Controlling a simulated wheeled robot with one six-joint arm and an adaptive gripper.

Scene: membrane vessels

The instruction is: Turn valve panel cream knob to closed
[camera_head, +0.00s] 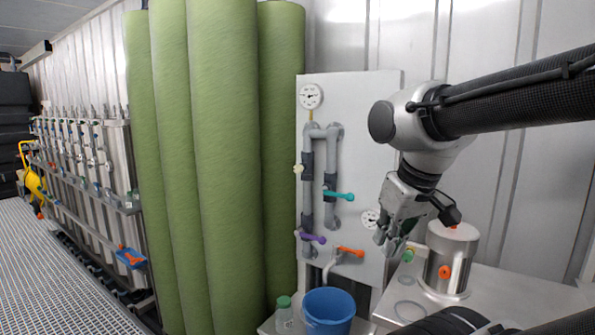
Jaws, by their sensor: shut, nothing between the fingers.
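The valve panel (360,110) is a pale upright board with grey pipes, standing right of the tall green rolls. The small cream knob (298,169) sits on the left side of the panel's left pipe. Its exact turn position is too small to tell. My gripper (386,243) hangs in front of the panel's lower right, pointing down. It is shut and empty, well to the right of the cream knob and apart from it.
The panel also bears a teal lever (340,194), a purple lever (313,238), an orange lever (350,251) and gauges (311,96). Below are a blue bucket (329,312) and a green-capped bottle (284,315). A metal canister (450,262) stands on the right bench. Green rolls (222,150) rise close left.

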